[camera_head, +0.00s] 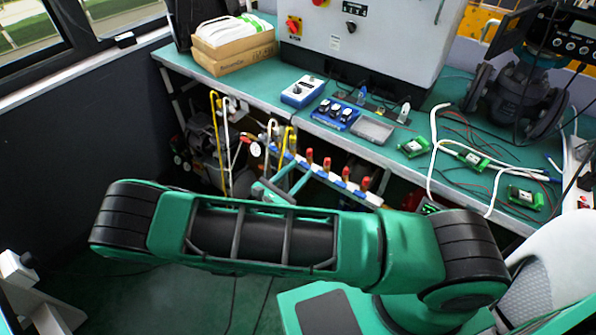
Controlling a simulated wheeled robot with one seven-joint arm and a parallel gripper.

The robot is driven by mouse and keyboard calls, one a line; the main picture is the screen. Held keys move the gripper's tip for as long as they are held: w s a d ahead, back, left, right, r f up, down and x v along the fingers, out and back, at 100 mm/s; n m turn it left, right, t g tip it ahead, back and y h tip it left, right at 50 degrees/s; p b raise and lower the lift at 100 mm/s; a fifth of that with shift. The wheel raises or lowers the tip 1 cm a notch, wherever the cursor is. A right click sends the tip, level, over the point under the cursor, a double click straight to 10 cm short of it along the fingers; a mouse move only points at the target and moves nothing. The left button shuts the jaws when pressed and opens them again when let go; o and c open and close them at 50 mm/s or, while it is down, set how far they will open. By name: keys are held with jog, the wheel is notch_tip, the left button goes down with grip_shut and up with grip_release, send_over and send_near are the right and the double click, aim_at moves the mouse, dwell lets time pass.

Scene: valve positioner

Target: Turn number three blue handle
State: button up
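A row of valves (337,181) with white and blue parts runs slantwise below the front edge of the bench, in the middle of the picture. Several red upright caps (327,163) stand along it. Its blue parts are small, and I cannot tell which is the number three blue handle or how it is turned. My green arm crosses the foreground and hides what lies below the row. Teal parts that look like my gripper (287,180) show behind the arm, close to the left end of the row. Their fingertips are not clear, and contact with a handle cannot be told.
The green bench (262,88) carries a cardboard box (233,52), a grey cabinet (365,40), small blue devices (335,112) and loose wires. Yellow and white pipes with a gauge (255,149) stand left of the valves. Open floor lies at the lower left.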

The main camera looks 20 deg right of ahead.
jog(key=shift+w+d, duration=0.2)
jog(key=c, duration=0.8)
jog(key=shift+o, duration=0.2)
